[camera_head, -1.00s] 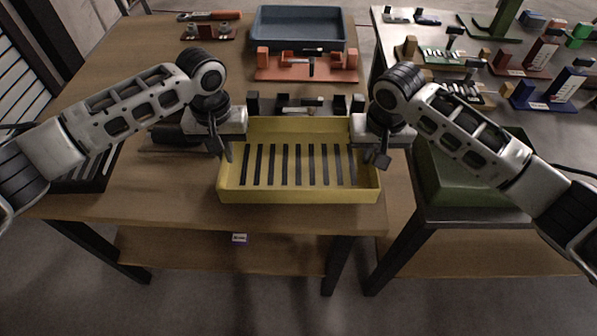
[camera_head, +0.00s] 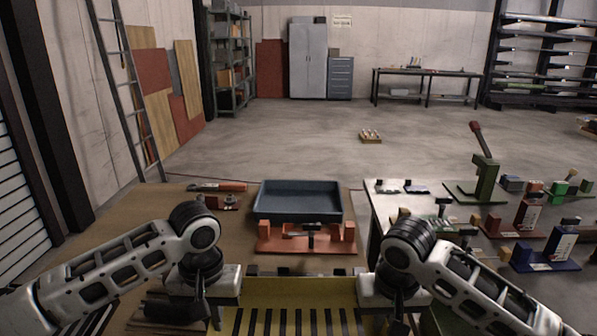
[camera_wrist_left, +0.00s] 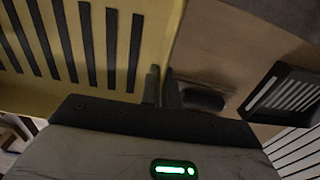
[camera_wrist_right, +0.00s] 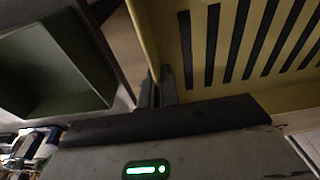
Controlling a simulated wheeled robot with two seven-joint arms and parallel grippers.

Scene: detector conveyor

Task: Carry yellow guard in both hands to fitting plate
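The yellow guard (camera_head: 290,293), a shallow tray-like part with dark slots, spans between my two hands at the bottom of the head view, its near part cut off. My left gripper (camera_wrist_left: 163,86) is shut on the guard's side wall in the left wrist view. My right gripper (camera_wrist_right: 156,86) is shut on the opposite side wall in the right wrist view. The guard looks level; I cannot tell its height above the table. An orange fixture plate (camera_head: 265,245) with upright blocks lies beyond it. I cannot tell which plate is the fitting plate.
A blue-grey tray (camera_head: 298,203) stands behind the orange fixture. A red-handled tool (camera_head: 218,187) lies at the back left. Open floor lies beyond.

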